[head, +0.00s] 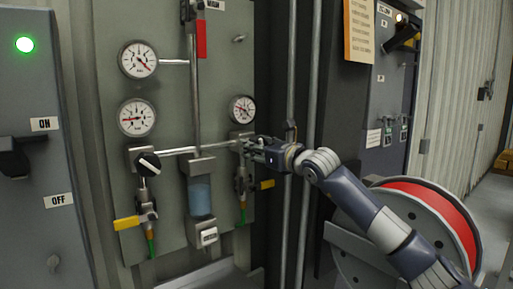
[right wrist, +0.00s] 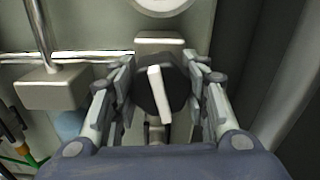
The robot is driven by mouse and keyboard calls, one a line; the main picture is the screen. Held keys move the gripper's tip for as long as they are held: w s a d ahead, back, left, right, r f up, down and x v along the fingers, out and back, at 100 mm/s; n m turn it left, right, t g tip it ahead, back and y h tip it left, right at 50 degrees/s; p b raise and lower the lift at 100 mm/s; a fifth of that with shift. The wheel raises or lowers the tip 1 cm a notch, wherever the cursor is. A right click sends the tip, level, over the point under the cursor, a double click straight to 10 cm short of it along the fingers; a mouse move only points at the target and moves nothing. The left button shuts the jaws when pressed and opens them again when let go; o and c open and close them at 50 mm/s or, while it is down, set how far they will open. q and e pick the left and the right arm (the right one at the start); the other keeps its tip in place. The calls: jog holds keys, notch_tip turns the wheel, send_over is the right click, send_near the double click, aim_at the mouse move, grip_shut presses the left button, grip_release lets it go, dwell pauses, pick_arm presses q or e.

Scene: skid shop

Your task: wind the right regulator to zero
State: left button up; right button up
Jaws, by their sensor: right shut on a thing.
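The right regulator is a black knob with a white pointer bar (right wrist: 160,88), which leans slightly left of upright at its top in the right wrist view. My right gripper (right wrist: 163,90) is around this knob, with its fingers on the left and right sides. In the head view my right gripper (head: 249,144) reaches the panel from the right and hides most of the knob. The right regulator's gauge (head: 242,109) sits just above; its needle is too small to read surely. The left regulator (head: 148,164) has a similar black knob with a slanted white bar. My left gripper is out of view.
The grey panel (head: 222,55) carries two more gauges (head: 138,59), a red handle (head: 201,39), a blue-tinted bowl (head: 200,196) and yellow valve levers (head: 126,223). Vertical pipes (head: 310,75) run right of the panel. A red hose reel (head: 440,207) stands beside my right arm.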

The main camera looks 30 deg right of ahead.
jog(key=n+b, duration=0.3)
jog(key=shift+f, duration=0.15)
jog(key=n+b, duration=0.1)
jog(key=n, duration=0.3)
jog(key=shift+d, duration=0.1)
jog(key=n, duration=0.1)
jog(key=n+b, duration=0.1)
jog(key=n, duration=0.1)
jog(key=shift+r+n, duration=0.2)
jog(key=shift+n, duration=0.1)
jog(key=shift+d+r+n, duration=0.1)
jog(key=shift+n, duration=2.1)
jog(key=o, duration=1.1)
